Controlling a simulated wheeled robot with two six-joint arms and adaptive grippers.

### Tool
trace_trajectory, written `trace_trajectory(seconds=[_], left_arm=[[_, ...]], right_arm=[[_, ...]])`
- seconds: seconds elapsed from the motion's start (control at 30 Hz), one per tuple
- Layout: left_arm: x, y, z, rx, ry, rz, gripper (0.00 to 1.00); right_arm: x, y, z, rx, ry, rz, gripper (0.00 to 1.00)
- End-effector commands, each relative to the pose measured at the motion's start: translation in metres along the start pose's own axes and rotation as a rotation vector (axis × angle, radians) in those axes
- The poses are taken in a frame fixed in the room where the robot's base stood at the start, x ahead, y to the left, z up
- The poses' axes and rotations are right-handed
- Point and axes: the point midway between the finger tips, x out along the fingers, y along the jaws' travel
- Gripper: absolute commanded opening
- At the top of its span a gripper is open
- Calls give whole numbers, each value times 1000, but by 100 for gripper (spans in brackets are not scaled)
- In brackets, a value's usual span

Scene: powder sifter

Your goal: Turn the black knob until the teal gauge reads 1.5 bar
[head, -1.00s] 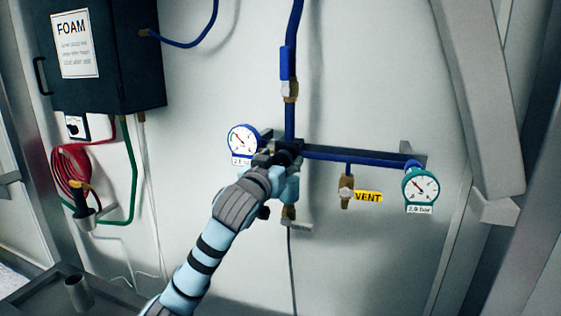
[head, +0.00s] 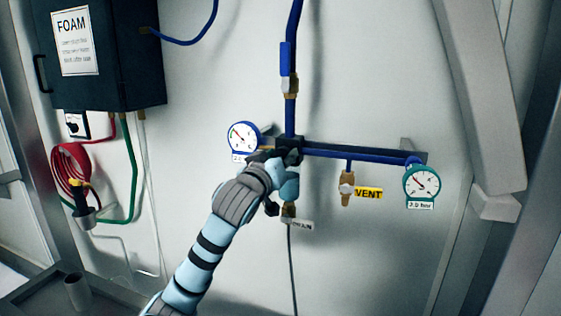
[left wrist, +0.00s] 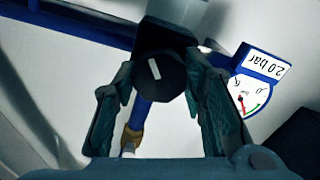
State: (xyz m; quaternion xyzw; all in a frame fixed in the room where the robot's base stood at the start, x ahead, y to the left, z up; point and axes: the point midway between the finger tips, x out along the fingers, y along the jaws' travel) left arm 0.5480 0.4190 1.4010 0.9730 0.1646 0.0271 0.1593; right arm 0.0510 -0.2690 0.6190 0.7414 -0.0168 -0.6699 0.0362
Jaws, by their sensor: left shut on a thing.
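The black knob (left wrist: 155,75) with a white mark shows between my left gripper's fingers in the left wrist view. My left gripper (left wrist: 158,98) is shut on it, one finger on each side. In the head view my left gripper (head: 288,160) is at the pipe junction and hides most of the knob. The teal gauge (head: 421,184) hangs at the right end of the blue pipe, with a tag like "2.0 bar" below it. Its needle is too small to read surely. My right gripper is not in view.
A blue gauge (head: 243,138) is close left of my gripper; it also shows in the left wrist view (left wrist: 250,92). A brass vent valve (head: 347,187) with a yellow tag (head: 368,193) hangs below the pipe. A dark foam box (head: 110,55) is at upper left.

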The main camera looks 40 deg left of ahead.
Motion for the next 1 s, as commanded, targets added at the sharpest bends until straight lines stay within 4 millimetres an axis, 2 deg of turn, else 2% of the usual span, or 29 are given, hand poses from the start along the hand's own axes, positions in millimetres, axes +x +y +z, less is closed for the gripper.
trace_trajectory(seconds=[0.5, 1.0], left_arm=[[0, -1, 1, -344, 2, 0, 11], [0, 0, 0, -410, 1, 1, 11]], right_arm=[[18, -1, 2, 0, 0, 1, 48], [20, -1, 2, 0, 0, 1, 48]])
